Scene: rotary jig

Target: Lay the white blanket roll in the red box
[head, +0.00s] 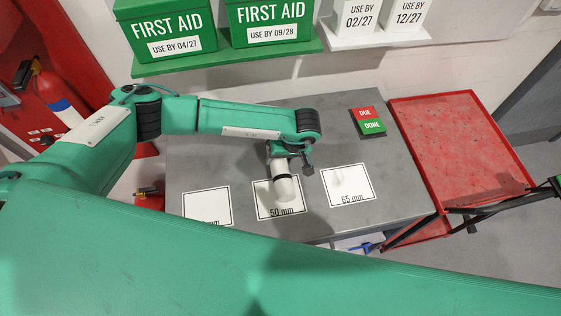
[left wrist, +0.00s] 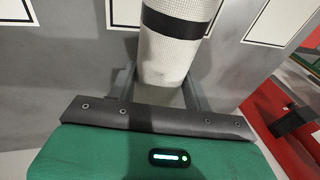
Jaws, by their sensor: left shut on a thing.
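The white blanket roll (head: 285,188) hangs below my left gripper (head: 288,150), over the square marked 50 mm on the grey table. I cannot tell whether its lower end touches the table. In the left wrist view the roll (left wrist: 172,55) has a woven white surface with a black band, and the fingers of my left gripper (left wrist: 158,88) close on its two sides. The red box (head: 460,150), a shallow open tray with a low rim, stands right of the table and looks empty.
The grey table (head: 220,150) also has a square marked 65 mm (head: 348,185) and a red and green DUE/DONE block (head: 368,122). Green FIRST AID boxes (head: 165,30) stand on a shelf behind.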

